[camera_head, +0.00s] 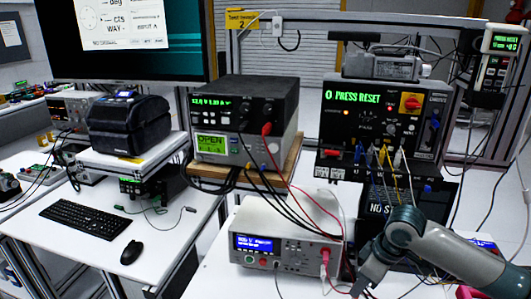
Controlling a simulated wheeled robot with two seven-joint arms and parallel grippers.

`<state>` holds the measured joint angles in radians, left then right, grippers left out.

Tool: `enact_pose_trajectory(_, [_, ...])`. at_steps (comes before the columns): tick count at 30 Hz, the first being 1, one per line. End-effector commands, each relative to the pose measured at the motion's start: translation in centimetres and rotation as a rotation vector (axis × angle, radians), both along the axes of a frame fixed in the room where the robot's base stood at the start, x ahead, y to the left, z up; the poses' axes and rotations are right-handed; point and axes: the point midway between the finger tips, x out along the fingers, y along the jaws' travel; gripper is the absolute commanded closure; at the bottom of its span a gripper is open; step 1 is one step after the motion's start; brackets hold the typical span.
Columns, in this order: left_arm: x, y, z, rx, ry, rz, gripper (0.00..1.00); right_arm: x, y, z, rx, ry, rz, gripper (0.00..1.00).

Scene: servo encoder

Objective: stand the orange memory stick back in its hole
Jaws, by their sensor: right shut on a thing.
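My right arm comes in from the lower right, and its gripper (366,280) points down at the front of the bench, just right of the white bench instrument (285,238). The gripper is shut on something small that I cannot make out. The orange memory stick and its hole cannot be picked out in this view. The gripper and arm cover part of the bench there. My left gripper is not in view.
A black test unit (375,125) reading "PRESS RESET" stands behind my right arm, with several cables hanging from its front. Black and red leads (290,190) run down to the white instrument. A keyboard (85,215) and mouse (132,252) lie on the left table.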

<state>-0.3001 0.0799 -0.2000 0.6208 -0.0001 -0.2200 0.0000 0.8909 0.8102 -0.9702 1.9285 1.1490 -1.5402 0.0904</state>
Motion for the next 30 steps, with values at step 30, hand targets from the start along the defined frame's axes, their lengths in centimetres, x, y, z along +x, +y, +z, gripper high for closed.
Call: enact_pose_trajectory(30, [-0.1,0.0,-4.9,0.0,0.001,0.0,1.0,-3.2,3.6,6.0,-0.001,0.0,-0.843,1.0])
